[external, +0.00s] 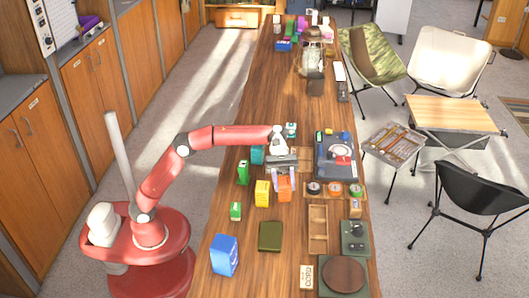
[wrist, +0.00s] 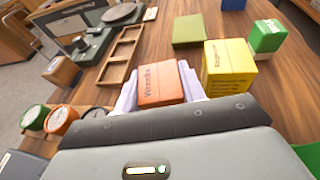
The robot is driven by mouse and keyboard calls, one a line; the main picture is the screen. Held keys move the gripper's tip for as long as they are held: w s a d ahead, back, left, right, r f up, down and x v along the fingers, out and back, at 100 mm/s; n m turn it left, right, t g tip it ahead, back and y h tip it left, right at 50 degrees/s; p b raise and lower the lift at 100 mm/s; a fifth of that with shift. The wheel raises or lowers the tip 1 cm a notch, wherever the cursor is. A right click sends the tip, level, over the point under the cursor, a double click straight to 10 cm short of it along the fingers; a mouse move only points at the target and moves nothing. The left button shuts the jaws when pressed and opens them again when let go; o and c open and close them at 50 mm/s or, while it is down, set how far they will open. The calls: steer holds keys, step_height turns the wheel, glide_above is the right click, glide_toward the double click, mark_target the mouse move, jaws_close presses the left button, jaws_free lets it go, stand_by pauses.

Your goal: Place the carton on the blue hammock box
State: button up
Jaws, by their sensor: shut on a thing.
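The orange carton (external: 285,190) has dark lettering and sits between the two pale fingers of my gripper (external: 281,176). In the wrist view the carton (wrist: 160,84) is gripped at both sides, its lettered face toward the camera. I cannot tell whether its bottom touches the table. A blue box (external: 224,255), which looks like the hammock box, stands upright near the table's left front edge. It lies well away from my gripper, and only a piece of it (wrist: 233,4) shows at the top of the wrist view.
A yellow box (external: 262,193) stands just left of the carton. Green boxes (external: 243,172) (external: 235,211) stand farther left. A dark green flat box (external: 270,236) lies near the blue box. A wooden tray (external: 318,228) and several round tins lie to the right. Bare wood surrounds the blue box.

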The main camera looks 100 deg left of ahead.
step_height(320, 180, up, 10)
steer(key=p, duration=0.4)
steer(key=shift+d, duration=0.1)
steer(key=s+d+r+m+g, duration=0.1)
steer(key=s+d+r, duration=0.3)
steer(key=d, duration=0.6)
steer(key=s+d+r+g, duration=0.1)
steer(key=s+d+r, duration=0.2)
steer(key=s+d, duration=0.5)
steer(key=s+d+r+m+g, duration=0.1)
steer(key=s+d+r, duration=0.15)
steer(key=d, duration=0.95)
steer(key=b, duration=0.4)
glide_above(223, 242)
steer(key=shift+f, duration=3.65)
steer(key=shift+r, duration=0.1)
steer(key=o, duration=1.1)
steer(key=shift+f, duration=0.2)
steer(key=shift+o, duration=0.2)
